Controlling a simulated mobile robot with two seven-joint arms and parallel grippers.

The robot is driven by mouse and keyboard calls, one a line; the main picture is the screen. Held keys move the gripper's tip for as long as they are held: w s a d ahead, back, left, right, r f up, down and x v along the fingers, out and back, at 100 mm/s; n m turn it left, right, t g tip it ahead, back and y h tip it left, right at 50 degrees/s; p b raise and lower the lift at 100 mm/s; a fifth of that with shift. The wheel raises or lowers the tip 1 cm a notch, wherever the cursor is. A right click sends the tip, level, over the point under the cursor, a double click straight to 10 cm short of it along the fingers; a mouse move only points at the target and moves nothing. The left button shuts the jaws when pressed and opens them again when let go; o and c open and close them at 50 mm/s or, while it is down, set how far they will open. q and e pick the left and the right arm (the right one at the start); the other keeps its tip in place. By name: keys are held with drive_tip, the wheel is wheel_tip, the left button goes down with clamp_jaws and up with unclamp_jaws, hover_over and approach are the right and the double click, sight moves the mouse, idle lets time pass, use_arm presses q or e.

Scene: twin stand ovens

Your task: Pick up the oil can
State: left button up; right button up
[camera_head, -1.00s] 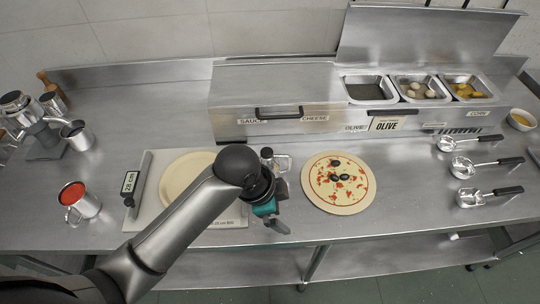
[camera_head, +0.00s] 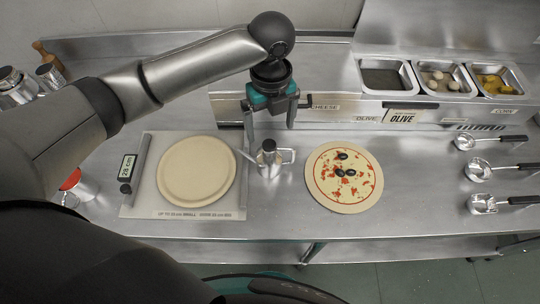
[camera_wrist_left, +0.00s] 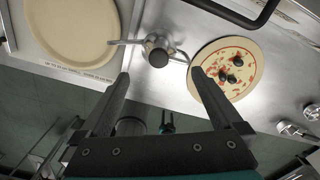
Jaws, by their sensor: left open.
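The oil can (camera_head: 268,160) is a small steel can with a dark knob on top, a thin spout to its left and a handle to its right. It stands upright on the steel counter between the dough board and the pizza. My left gripper (camera_head: 270,128) is open and empty, behind and above the can, with its fingers pointing down. In the left wrist view the can (camera_wrist_left: 157,48) shows just beyond and between the open fingertips (camera_wrist_left: 160,76), apart from them. My right gripper is not in view.
A dough disc (camera_head: 197,171) lies on a board (camera_head: 150,205) to the left. A topped pizza (camera_head: 344,198) lies close on the right. Ladles (camera_head: 480,172) lie at the far right. Topping trays (camera_head: 388,82) and a lidded steel unit stand behind. A red-filled cup (camera_head: 72,180) is partly hidden by my arm.

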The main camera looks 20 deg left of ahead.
sight(271, 144)
use_arm(q)
wheel_tip(271, 144, down, 5)
drive_tip(key=shift+f, duration=0.6)
wheel_tip(271, 144, down, 5)
drive_tip(key=shift+a+f, duration=0.1)
drive_tip(key=shift+a, duration=0.05)
drive_tip(key=shift+w, duration=0.1)
drive_tip(key=c, duration=1.3)
